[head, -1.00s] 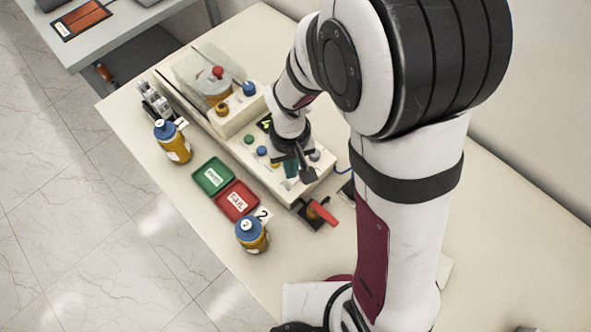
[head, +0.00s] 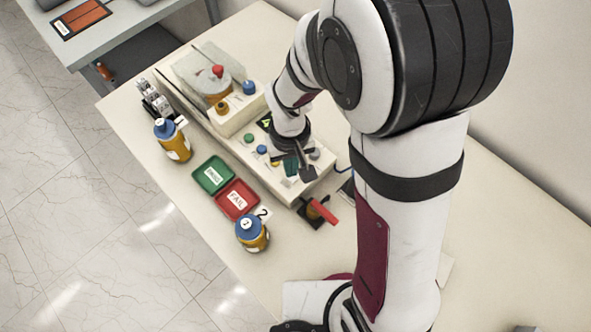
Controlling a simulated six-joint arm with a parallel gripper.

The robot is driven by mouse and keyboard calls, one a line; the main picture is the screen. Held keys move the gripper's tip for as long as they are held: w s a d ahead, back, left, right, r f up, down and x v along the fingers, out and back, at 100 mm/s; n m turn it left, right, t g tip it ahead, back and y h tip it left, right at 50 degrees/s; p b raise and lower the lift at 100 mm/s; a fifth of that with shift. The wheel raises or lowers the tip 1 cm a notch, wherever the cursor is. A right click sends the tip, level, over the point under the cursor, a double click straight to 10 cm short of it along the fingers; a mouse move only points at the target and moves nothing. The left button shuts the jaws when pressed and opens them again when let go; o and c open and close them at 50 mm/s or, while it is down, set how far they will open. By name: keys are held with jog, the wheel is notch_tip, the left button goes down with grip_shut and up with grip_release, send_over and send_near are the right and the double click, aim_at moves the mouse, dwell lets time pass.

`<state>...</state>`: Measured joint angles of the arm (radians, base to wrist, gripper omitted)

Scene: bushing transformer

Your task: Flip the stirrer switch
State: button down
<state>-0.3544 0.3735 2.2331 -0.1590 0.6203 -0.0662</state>
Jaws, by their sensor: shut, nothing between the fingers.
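A long cream instrument box (head: 222,140) stands on the table, with coloured knobs on its top. A green knob (head: 249,139) and a blue knob (head: 262,149) show on its front part, with a small yellow item beside them. My gripper (head: 300,172) is shut and empty, pointing down over the right end of the box's panel, next to a dark green part (head: 291,168). A grey knob (head: 315,154) sits to the right of the fingers. Which control is the stirrer switch I cannot tell. The gripper hides part of the panel, and contact is unclear.
A green tray (head: 213,175) and a red FAIL tray (head: 236,199) lie in front of the box. Blue-capped bottles (head: 173,141) and (head: 252,234) stand nearby. A red-handled device (head: 318,211) sits by the box's right end. The table's front edge is open.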

jog(key=shift+f, duration=0.9)
dwell(0.7)
notch_tip(320, 180, up, 6)
jog(key=shift+f, duration=0.1)
jog(key=shift+r, duration=0.6)
